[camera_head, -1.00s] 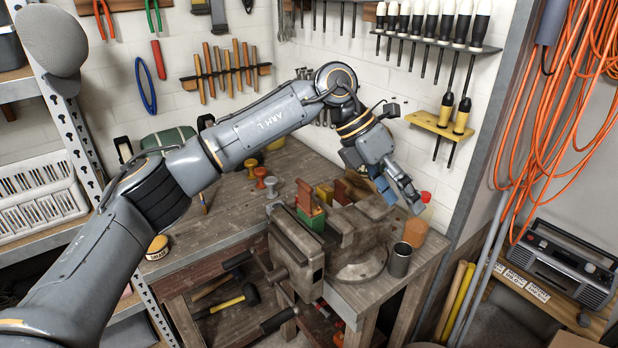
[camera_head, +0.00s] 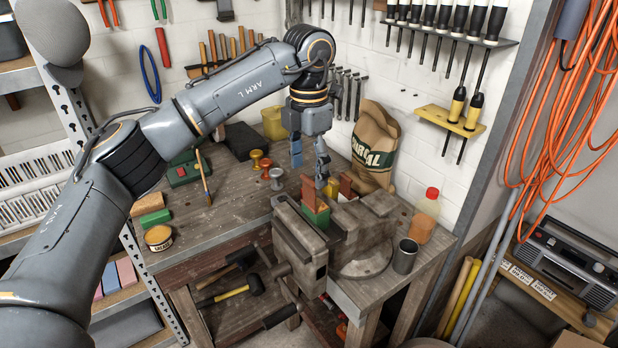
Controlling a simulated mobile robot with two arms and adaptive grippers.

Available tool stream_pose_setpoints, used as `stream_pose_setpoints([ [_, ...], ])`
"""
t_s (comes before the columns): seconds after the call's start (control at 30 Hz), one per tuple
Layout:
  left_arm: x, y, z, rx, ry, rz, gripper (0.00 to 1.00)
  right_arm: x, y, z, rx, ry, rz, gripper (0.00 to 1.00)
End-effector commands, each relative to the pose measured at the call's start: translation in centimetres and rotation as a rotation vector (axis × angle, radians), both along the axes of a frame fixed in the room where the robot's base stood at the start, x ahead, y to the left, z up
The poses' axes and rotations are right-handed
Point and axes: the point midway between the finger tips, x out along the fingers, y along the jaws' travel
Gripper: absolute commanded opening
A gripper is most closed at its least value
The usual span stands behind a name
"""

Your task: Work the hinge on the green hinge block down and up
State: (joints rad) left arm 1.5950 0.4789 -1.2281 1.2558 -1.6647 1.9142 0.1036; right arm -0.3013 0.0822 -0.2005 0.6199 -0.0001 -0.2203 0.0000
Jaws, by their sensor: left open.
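The green hinge block (camera_head: 317,217) sits at the vise (camera_head: 305,245) on the workbench, with a rusty-red hinge plate (camera_head: 308,191) standing up from it. A second reddish upright piece (camera_head: 346,186) and a yellow piece (camera_head: 331,188) stand just behind and to its right. My left gripper (camera_head: 308,168) points down over the bench just behind and above the hinge block. Its fingers are apart and nothing shows between them. Whether a finger touches the plate is hard to tell. My right gripper is not in view.
A paper charcoal bag (camera_head: 375,147) stands behind the vise. A grey metal cup (camera_head: 405,256) and an orange bottle with a red cap (camera_head: 423,218) stand at right.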

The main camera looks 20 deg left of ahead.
Motion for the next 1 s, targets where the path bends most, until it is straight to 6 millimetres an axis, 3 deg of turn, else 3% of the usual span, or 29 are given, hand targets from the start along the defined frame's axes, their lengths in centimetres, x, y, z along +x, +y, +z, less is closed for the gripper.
stream_pose_setpoints([
  [0.23,0.0,0.0,-3.2,0.000,0.001,-0.001,0.68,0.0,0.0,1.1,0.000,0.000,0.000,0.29],
  [0.63,0.0,-0.1,-4.0,-0.001,0.001,-0.002,0.66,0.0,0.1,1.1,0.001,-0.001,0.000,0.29],
  [0.93,0.0,-0.1,-4.0,-0.001,0.001,-0.002,0.05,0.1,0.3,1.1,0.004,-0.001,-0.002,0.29],
  [1.0,0.0,-0.1,-4.0,-0.001,0.001,-0.002,0.00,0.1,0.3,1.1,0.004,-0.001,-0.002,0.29],
])
